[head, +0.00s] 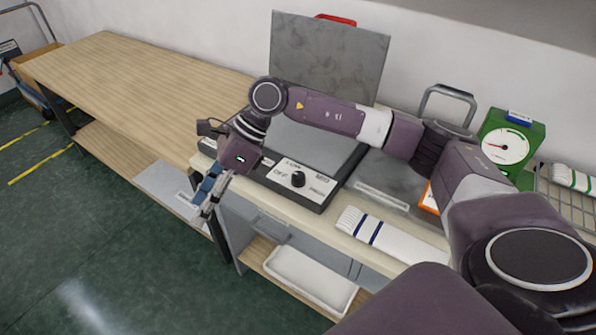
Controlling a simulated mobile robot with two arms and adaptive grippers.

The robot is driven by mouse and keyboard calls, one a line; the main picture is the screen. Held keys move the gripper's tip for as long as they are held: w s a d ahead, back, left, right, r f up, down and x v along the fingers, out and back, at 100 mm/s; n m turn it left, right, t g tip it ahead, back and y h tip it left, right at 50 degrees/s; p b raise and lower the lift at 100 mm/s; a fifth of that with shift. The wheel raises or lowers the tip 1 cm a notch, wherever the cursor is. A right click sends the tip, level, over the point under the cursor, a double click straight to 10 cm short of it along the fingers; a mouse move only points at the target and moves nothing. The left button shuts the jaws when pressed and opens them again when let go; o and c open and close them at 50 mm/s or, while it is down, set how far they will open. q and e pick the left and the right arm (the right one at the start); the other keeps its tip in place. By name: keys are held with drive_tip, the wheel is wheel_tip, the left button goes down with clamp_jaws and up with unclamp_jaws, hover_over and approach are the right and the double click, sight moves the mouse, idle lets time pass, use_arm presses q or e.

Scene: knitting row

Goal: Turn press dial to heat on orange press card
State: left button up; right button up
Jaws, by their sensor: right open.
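The press (357,172) stands on the bench with its grey upper plate (330,55) raised. Its black dial (298,179) sits on the front panel among small printed labels, with one reading OFF to its left. I cannot tell exactly where the dial points. My right gripper (208,204) is open and empty, left of the dial and out past the bench's front edge, apart from the press. The orange press card (429,199) is mostly hidden behind my right arm; only an orange edge and some white show. My left gripper is out of view.
A rolled white knit with blue stripes (390,237) lies in front of the press. A green dial scale (511,143) and a wire rack (570,195) stand at right. A white tray (300,283) is on the lower shelf. The wooden table (140,85) at left is clear.

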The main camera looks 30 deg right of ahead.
drive_tip(key=w+d+h, duration=0.1)
drive_tip(key=d+h, duration=0.4)
drive_tip(key=d, duration=0.9)
wheel_tip(320, 180, up, 2)
drive_tip(key=h, duration=0.3)
hover_over(298, 175)
drive_tip(key=shift+a+r, duration=0.15)
drive_tip(key=shift+d, duration=0.35)
wheel_tip(298, 175, down, 8)
drive_tip(key=shift+a+r+p, duration=0.15)
drive_tip(key=shift+p, duration=0.65)
drive_tip(key=c, duration=1.2)
drive_tip(key=shift+o, duration=0.2)
